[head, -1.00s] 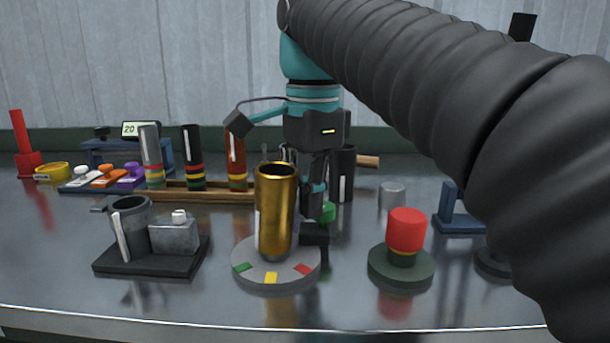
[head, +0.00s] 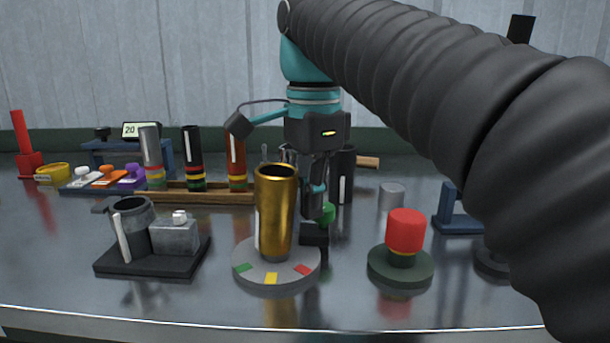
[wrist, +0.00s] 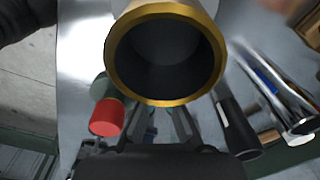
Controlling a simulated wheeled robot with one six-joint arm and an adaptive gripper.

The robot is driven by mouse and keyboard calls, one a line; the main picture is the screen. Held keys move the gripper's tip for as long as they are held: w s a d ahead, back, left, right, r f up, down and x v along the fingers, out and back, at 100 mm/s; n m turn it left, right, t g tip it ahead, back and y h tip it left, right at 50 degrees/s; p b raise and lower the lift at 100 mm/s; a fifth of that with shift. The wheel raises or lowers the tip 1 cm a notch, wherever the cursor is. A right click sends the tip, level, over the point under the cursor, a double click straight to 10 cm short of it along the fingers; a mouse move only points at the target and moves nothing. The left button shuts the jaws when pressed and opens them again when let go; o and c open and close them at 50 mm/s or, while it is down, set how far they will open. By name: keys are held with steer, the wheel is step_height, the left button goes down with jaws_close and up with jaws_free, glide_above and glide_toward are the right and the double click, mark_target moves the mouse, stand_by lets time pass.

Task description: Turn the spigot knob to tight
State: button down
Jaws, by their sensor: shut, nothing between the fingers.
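A gold, open-topped cylinder (head: 277,215) stands upright on a round grey disc (head: 245,252) with green, yellow and red marks. My gripper (head: 316,218) points down just behind and to the right of the cylinder, with its fingers shut and empty. A small green part (head: 327,212) shows beside the fingertips, above a black block (head: 314,235); I cannot tell whether either is touched. In the wrist view the cylinder's gold rim (wrist: 165,101) is close in front of the fingers (wrist: 158,115). I cannot tell for certain which part is the spigot knob.
A red-capped post (head: 406,230) stands at right, and also shows in the wrist view (wrist: 108,118). A dark holder with a grey box (head: 174,236) is at left. Banded cylinders (head: 193,160) stand in a wooden rack behind. The front table strip is clear.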

steer(key=shift+w+a+f+p, duration=0.2)
steer(key=shift+f+p, duration=0.3)
steer(key=shift+f, duration=0.1)
steer(key=shift+w+a+p, duration=0.15)
steer(key=shift+w+p, duration=0.15)
steer(key=shift+p, duration=0.05)
steer(key=shift+w+a, duration=0.1)
steer(key=shift+a, duration=0.05)
steer(key=shift+r+p, duration=0.1)
steer(key=shift+p, duration=0.3)
steer(key=shift+w+a+r, duration=0.15)
steer(key=shift+w, duration=0.55)
steer(key=shift+a, duration=0.25)
steer(key=shift+a+r, duration=0.15)
steer(key=shift+r, duration=2.8)
